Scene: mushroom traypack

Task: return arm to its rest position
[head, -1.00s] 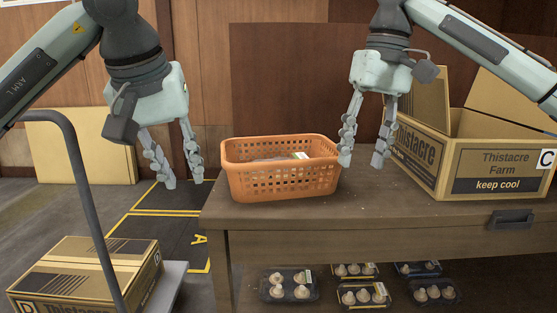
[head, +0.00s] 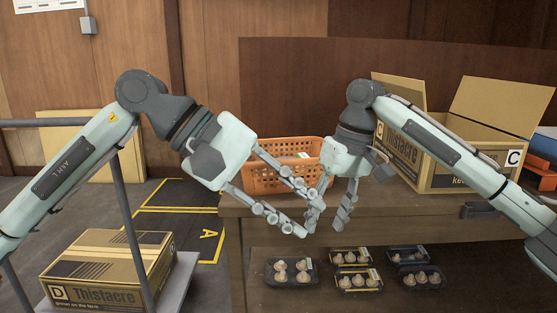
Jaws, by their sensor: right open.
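My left gripper (head: 306,217) reaches in from the left, in front of the orange basket and the table edge. Its two fingers are spread apart with nothing between them. My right gripper (head: 326,226) hangs with its fingers pointing down, open and empty, just right of the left gripper. The fingertips of both grippers overlap in the picture; I cannot tell whether they touch.
An orange basket (head: 262,181) stands on the wooden table (head: 420,207), partly hidden by my grippers. An open Thistacre carton (head: 437,171) marked C stands right of it. Several mushroom trays (head: 291,281) lie on the lower shelf. A closed carton (head: 110,270) marked D sits at lower left.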

